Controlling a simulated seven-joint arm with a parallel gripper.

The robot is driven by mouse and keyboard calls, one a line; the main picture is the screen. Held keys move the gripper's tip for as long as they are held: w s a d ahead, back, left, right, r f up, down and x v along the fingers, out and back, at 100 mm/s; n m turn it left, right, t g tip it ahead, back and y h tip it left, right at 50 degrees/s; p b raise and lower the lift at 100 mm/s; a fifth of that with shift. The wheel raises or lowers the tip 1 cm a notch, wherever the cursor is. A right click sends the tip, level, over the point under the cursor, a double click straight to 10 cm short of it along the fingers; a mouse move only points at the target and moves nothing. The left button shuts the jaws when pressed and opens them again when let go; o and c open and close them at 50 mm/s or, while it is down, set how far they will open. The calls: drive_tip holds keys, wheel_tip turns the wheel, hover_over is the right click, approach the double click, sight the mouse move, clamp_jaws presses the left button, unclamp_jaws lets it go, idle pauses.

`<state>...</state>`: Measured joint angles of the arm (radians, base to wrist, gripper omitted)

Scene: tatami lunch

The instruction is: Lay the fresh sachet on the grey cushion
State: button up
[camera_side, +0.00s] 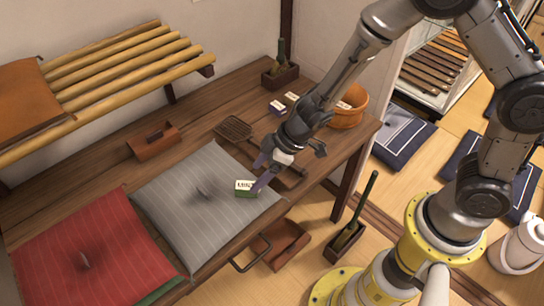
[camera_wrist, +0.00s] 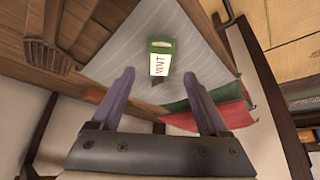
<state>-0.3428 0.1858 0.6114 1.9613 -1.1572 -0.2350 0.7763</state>
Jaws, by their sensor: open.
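The sachet (camera_side: 245,188), green with a white lettered label, lies on the grey cushion (camera_side: 165,212) near its right edge. My gripper (camera_side: 257,177) is open beside the sachet, low over that edge. In the wrist view the sachet (camera_wrist: 160,60) shows just beyond and between the parted fingertips (camera_wrist: 158,74), with neither finger visibly touching it. The grey cushion (camera_wrist: 205,65) spreads beneath it there. The label's lettering is too small to read surely.
A red cushion (camera_side: 90,255) lies left of the grey one. A wire-mesh utensil (camera_side: 234,128), small packets (camera_side: 277,107) and an orange tub (camera_side: 347,119) stand behind my gripper. A wooden box (camera_side: 153,141) sits at the back. The bench's front edge is close.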

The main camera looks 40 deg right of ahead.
drive_tip(key=v, duration=0.6)
drive_tip(key=shift+r, duration=0.35)
drive_tip(key=shift+s+d, duration=0.15)
drive_tip(key=d+r+m+t+h, duration=0.4)
drive_tip(key=d+r+m+h, duration=0.1)
drive_tip(key=d+r, duration=0.8)
drive_tip(key=s+d+r+m+h, duration=0.1)
drive_tip(key=s+d+r+m, duration=0.1)
drive_tip(key=s+d+r, duration=0.3)
drive_tip(key=s+a+m+g+y, duration=0.1)
drive_tip(key=s+g, duration=0.1)
drive_tip(key=s, duration=1.2)
drive_tip(key=shift+a+f+m+g+y, duration=0.3)
drive_tip(key=shift+a+f+m+y, duration=0.1)
drive_tip(key=shift+s, duration=0.15)
